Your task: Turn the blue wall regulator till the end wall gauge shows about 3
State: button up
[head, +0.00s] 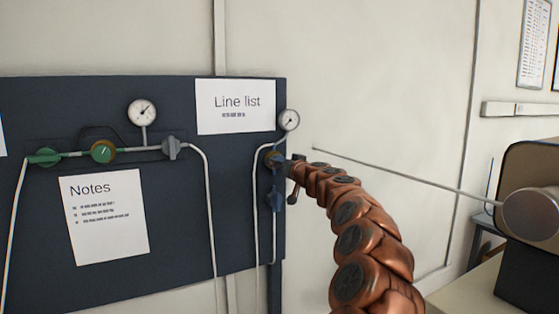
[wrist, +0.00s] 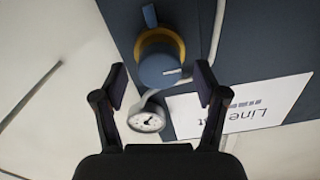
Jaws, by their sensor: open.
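In the head view the regulator (head: 270,158) is at the right end of the dark panel, partly hidden by my gripper. The end wall gauge (head: 289,120) is just above it; it also shows in the wrist view (wrist: 147,119), upside down. Its needle shows but the figures are too small to read. My gripper (wrist: 160,82) is open, its fingers on either side of the knob's near end with gaps showing; contact is not visible.
Left on the panel (head: 180,235) are a green regulator (head: 103,151), a second gauge (head: 141,112), a grey valve (head: 171,148) and pipes. A blue lever valve (head: 277,197) sits just below my gripper. A thin rod (head: 400,178) crosses in front of the bare wall at right.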

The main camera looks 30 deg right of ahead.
jog(key=shift+w+d+p, duration=0.1)
jog(key=shift+w+p, duration=0.2)
jog(key=shift+w, duration=0.45)
jog(key=shift+c, duration=0.2)
jog(key=c, duration=1.1)
